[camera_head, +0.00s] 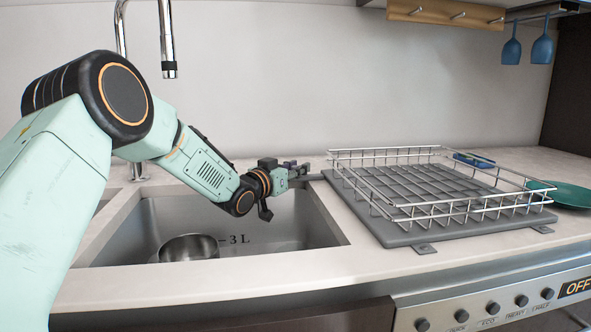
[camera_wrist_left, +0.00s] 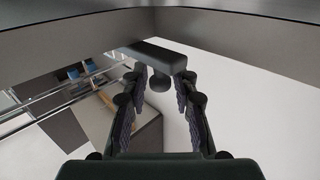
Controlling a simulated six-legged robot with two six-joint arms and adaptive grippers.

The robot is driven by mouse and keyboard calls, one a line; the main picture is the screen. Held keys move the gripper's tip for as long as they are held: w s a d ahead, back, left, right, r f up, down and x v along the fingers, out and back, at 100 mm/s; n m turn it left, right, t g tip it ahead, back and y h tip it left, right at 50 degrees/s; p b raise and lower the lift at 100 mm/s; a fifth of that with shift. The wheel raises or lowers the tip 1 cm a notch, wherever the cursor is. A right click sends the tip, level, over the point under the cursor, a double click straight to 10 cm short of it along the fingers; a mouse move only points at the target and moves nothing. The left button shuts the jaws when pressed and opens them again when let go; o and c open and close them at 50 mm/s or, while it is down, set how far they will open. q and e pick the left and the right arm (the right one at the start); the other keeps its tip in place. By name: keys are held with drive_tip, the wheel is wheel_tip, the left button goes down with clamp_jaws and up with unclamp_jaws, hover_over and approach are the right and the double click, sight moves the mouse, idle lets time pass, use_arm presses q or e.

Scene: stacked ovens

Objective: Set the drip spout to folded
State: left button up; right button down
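The drip spout appears to be the small grey piece (camera_head: 315,177) at the left edge of the dish rack's grey drip tray (camera_head: 372,212), by the sink rim. In the left wrist view it seems to be the dark bar (camera_wrist_left: 150,52) with a rounded knob (camera_wrist_left: 159,82). My left gripper (camera_head: 298,170) reaches across the sink to the spout. In the left wrist view its two fingers (camera_wrist_left: 160,88) are apart, one on each side of the knob, with gaps visible. My right gripper is in neither view.
A wire dish rack (camera_head: 440,185) stands on the tray. The sink (camera_head: 275,220) below my arm holds a metal pot (camera_head: 188,247). A faucet (camera_head: 168,45) hangs above the sink. A green plate (camera_head: 565,195) lies at the right. Oven knobs (camera_head: 491,308) line the front.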

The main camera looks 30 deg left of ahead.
use_arm(q)
clamp_jaws()
